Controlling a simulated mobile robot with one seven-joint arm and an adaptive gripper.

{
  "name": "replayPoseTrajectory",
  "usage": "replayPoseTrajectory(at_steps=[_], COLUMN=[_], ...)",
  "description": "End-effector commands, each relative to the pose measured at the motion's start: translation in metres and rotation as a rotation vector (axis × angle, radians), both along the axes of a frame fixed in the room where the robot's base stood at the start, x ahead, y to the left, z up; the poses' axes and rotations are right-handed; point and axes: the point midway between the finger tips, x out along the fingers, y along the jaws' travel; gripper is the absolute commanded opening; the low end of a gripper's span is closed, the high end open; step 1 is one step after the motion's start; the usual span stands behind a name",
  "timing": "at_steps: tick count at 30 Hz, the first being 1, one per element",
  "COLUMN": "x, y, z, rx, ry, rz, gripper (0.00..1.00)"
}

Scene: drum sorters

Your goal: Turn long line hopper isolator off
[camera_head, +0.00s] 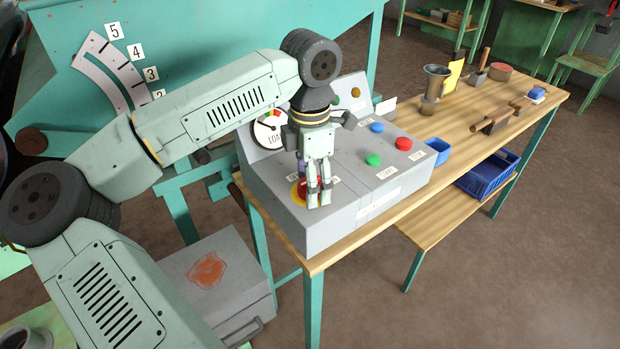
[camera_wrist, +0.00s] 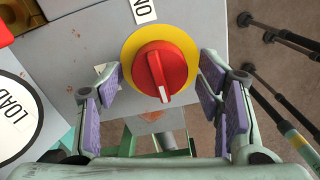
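A red rotary isolator knob (camera_wrist: 160,70) on a yellow round plate (camera_wrist: 187,43) sits on the grey control box. Its grip bar with a white mark points toward the bottom of the wrist view, slightly right. A label reading "ON" (camera_wrist: 143,10) is above the plate. In the head view the knob (camera_head: 308,188) is partly hidden behind my gripper (camera_head: 319,197). In the wrist view the fingers (camera_wrist: 160,95) stand apart on either side of the knob, open, with purple pads. I see no clear contact with the knob.
The grey control box (camera_head: 340,230) also carries a LOAD gauge (camera_head: 270,130), a green button (camera_head: 373,160), a red button (camera_head: 403,143) and a blue button (camera_head: 377,127). A blue bin (camera_head: 438,152) stands right of it on the wooden table (camera_head: 470,135).

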Motion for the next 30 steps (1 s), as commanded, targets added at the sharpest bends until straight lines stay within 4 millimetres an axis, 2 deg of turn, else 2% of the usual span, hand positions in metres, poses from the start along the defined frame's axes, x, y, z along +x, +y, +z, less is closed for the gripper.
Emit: replayPoseTrajectory(at_steps=[2,19,30], x=[0.0000,-0.0001,0.0000], y=[0.0000,0.0000,0.0003], z=[0.0002,0.0004,-0.0017], rx=[0.000,0.000,0.003], ry=[0.000,0.000,-0.001], rz=[0.000,0.000,0.059], gripper=[0.53,0.15,0.14])
